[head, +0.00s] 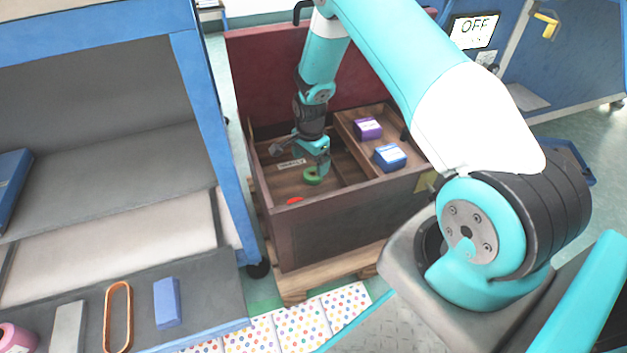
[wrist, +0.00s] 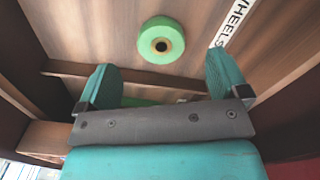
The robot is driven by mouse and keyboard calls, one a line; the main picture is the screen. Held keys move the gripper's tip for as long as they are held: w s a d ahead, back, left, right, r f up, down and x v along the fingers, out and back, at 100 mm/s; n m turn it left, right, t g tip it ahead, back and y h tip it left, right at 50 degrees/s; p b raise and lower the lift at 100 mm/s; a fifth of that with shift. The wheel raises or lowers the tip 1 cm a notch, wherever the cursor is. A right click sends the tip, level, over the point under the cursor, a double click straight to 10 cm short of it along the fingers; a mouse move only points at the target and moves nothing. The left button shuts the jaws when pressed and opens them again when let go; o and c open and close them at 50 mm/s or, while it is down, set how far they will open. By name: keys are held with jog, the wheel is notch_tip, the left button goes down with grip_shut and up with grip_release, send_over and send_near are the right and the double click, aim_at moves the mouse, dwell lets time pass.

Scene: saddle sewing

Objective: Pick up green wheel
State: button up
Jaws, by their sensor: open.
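The green wheel (head: 312,177) lies on the wooden floor of the open crate, just below my gripper (head: 314,160) in the head view. In the wrist view the green wheel (wrist: 149,47) lies flat with its pale hub and dark hole showing. My gripper (wrist: 161,80) is open there, its two teal fingers wide apart with nothing between them. The wheel shows beyond the fingertips, roughly centred between them and apart from them. A sliver of something green shows behind the gripper's grey bar, mostly hidden.
The crate (head: 330,235) has dark walls, a raised lid and an inner divider. A red piece (head: 295,201) lies near its front wall. A purple box (head: 367,128) and a blue box (head: 390,156) sit in the right compartment. A blue-framed bench (head: 195,110) stands left.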

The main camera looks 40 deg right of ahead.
aim_at(313, 172)
jog(key=f+b, duration=0.1)
jog(key=f, duration=0.1)
jog(key=f+b, duration=0.1)
jog(key=f, duration=0.1)
jog(key=d+f+b, duration=0.1)
jog(key=f, duration=0.1)
jog(key=shift+r, duration=0.1)
jog(key=c, duration=1)
